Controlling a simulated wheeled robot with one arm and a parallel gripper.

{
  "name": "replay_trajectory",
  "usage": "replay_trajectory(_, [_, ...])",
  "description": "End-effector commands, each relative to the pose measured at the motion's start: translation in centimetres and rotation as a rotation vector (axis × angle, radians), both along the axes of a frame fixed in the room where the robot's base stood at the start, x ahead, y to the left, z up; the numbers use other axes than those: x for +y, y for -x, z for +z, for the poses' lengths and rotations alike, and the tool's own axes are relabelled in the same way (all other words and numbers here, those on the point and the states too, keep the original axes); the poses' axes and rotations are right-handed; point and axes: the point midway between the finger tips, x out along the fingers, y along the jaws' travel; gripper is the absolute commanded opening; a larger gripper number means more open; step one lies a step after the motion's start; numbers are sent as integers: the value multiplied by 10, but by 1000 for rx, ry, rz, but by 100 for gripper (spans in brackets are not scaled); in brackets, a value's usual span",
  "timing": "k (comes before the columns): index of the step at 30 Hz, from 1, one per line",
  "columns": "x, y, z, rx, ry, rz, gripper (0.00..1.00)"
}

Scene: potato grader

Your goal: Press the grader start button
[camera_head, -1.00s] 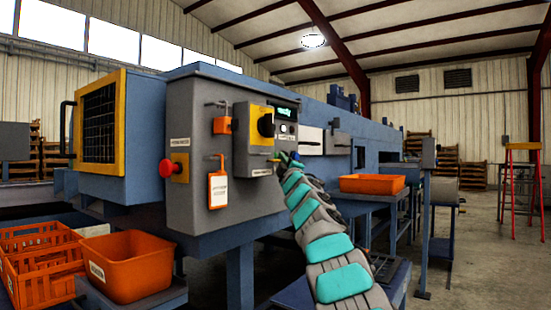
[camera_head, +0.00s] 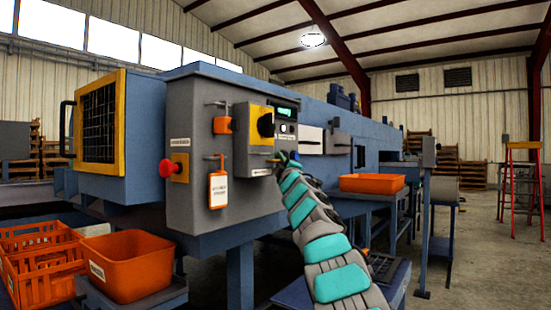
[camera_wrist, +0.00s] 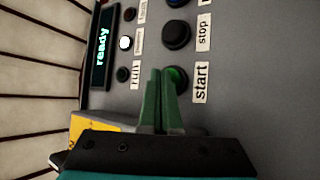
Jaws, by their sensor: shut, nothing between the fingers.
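My gripper (camera_wrist: 162,76) is shut and empty. Its green fingertips are beside the button and overlap its edge in the picture; I cannot tell whether they touch it. In the head view my gripper (camera_head: 285,156) is at the right side of the grader's control cabinet (camera_head: 208,130), and the start button is hidden there.
A black stop button (camera_wrist: 177,34) sits close to start. The display (camera_wrist: 101,48) reads "ready". A red emergency button (camera_head: 166,168), an orange tag (camera_head: 217,189) and a yellow-plated black knob (camera_head: 265,124) are on the cabinet. An orange bin (camera_head: 372,183) stands right of my arm.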

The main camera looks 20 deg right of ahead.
Motion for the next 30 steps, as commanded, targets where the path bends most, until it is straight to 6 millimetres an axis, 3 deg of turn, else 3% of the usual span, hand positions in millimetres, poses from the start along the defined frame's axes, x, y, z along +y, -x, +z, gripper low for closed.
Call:
replay_trajectory(20, [3, -3, 0, -1, 1, 2, 0])
replay_trajectory(30, [-4, 8, 0, -1, 3, 1, 0])
